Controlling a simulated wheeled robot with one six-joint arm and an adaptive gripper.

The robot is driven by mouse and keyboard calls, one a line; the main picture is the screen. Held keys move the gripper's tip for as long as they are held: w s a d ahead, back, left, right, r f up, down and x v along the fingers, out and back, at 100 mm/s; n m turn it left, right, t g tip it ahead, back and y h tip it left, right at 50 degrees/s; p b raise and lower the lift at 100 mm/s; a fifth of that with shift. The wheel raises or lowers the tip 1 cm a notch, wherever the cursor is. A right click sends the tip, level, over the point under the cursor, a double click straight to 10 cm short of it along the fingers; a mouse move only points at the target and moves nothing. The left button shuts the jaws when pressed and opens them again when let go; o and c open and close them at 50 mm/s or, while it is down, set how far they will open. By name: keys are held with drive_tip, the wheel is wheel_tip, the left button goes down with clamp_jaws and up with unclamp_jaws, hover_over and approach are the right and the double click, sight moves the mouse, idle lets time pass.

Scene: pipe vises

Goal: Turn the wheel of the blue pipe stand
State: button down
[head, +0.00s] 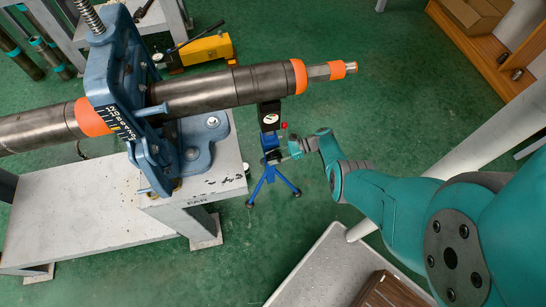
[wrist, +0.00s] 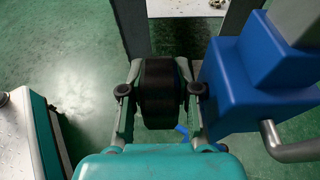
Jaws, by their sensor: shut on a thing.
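The blue pipe stand (head: 270,172) stands on the green floor, on splayed legs, under the pipe to the right of the vise bench. Its blue body (wrist: 255,85) fills the right of the wrist view, with a grey bent handle (wrist: 290,145) on it. The black wheel (wrist: 159,88) is beside the blue body. My gripper (wrist: 160,92) has one finger on each side of the wheel and is shut on it. In the head view my gripper (head: 294,147) reaches the stand from the right, and the wheel cannot be made out there.
A long grey pipe (head: 215,90) with orange bands passes through the blue vise (head: 115,75) and over the stand. The white bench (head: 80,200) is to the left. A pale tray (head: 325,265) and a wooden shelf (head: 480,45) lie to the right.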

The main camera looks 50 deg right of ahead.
drive_tip(key=c, duration=1.1)
unclamp_jaws()
drive_tip(key=v, duration=1.2)
